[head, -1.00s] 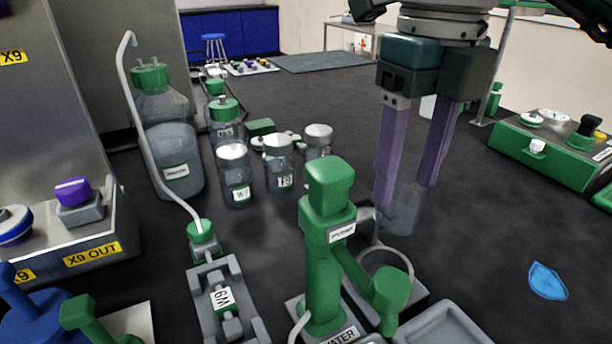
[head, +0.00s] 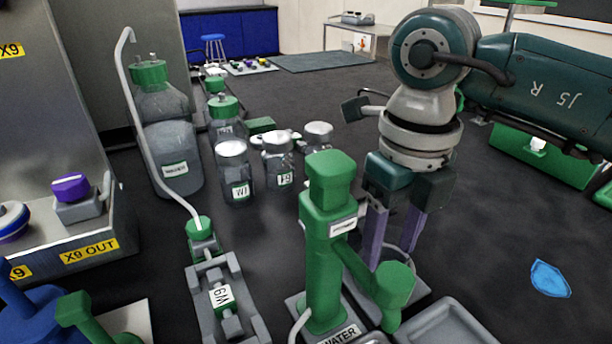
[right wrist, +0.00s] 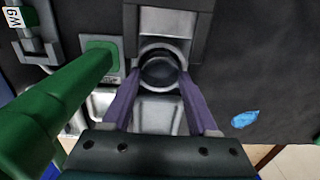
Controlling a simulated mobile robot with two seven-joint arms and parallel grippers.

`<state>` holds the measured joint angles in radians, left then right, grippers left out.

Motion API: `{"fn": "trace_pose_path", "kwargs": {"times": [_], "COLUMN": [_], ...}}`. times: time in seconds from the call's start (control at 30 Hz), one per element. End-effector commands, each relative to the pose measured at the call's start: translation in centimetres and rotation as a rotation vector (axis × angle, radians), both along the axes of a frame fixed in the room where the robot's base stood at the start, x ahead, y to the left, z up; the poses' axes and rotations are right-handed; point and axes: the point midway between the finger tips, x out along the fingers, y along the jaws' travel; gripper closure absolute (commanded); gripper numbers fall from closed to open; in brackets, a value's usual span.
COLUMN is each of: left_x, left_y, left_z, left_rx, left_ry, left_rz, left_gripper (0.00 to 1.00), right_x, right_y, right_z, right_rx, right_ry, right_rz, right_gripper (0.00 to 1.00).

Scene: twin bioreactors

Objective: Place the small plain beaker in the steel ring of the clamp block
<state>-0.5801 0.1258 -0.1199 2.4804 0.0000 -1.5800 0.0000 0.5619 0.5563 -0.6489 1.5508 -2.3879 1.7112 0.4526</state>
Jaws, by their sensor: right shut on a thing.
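My right gripper (head: 393,252) points down behind the green water tap (head: 328,240), over the clamp block. Its purple fingers are shut on the small clear beaker, which is hard to make out in the head view. In the right wrist view the beaker (right wrist: 160,69) shows from above as a dark round mouth between the fingertips (right wrist: 160,80). The pale steel ring (right wrist: 162,46) shows around it, roughly lined up. I cannot tell how deep the beaker sits in the ring. The tap and fingers hide much of the ring in the head view. My left gripper is not in view.
The green tap stands close beside the right fingers. A grey tray (head: 445,325) lies in front of the block. Several lidded jars (head: 233,172) and a large bottle (head: 168,150) stand at the left. A blue patch (head: 549,279) lies on the clear dark surface at right.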

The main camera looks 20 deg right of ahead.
Motion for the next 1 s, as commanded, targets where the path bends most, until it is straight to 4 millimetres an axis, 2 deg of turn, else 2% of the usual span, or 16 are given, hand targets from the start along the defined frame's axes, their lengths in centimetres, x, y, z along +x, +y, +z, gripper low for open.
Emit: {"fn": "trace_pose_path", "kwargs": {"times": [0.07, 0.1, 0.33, 0.57, 0.67, 0.77, 1.0], "left_x": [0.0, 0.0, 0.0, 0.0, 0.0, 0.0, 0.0], "left_y": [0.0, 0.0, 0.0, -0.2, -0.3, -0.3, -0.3], "left_z": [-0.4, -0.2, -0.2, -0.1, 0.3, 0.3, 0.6], "left_rx": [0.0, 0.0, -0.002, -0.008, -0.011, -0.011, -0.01], "left_ry": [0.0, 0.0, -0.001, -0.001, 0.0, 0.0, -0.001], "left_rz": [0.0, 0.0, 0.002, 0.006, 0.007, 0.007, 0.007], "left_gripper": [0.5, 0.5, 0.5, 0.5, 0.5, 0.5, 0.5], "right_x": [0.0, 0.0, 0.0, 0.0, 0.0, 0.1, 0.2], "right_y": [0.0, 0.0, 0.0, 0.0, 0.0, 0.0, 0.0], "right_z": [-0.4, -0.2, -0.2, -0.1, 0.5, 1.9, 7.3], "right_rx": [-0.001, 0.0, 0.0, 0.0, 0.001, 0.0, 0.0], "right_ry": [0.0, 0.0, 0.0, 0.0, -0.001, -0.004, -0.007], "right_rz": [0.0, 0.0, 0.0, 0.0, 0.0, 0.0, 0.001], "right_gripper": [0.94, 0.36, 0.1, 0.1, 0.1, 0.1, 0.1]}}
